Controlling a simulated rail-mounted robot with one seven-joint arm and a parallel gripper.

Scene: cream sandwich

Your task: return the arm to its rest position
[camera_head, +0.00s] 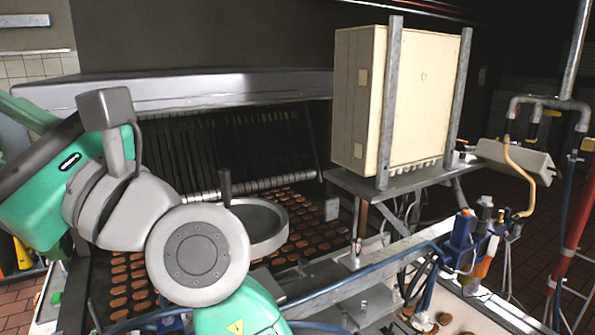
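My arm, with its green and grey links, fills the left and lower left of the head view. A large round grey joint faces the camera, and a grey box on a short post with a cable stands above another grey joint. I cannot make out any gripper fingers in this view. A shallow round grey dish-like part (262,232) with a dark upright rod shows just behind my arm. I cannot tell whether it touches the arm.
A conveyor with rows of round brown biscuits (318,238) runs behind and below my arm, under a metal hood (215,88). A cream cabinet (425,95) stands on a metal table (400,185). A blue valve assembly (462,240) and pipes are at the right. Loose biscuits (424,321) lie at the bottom right.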

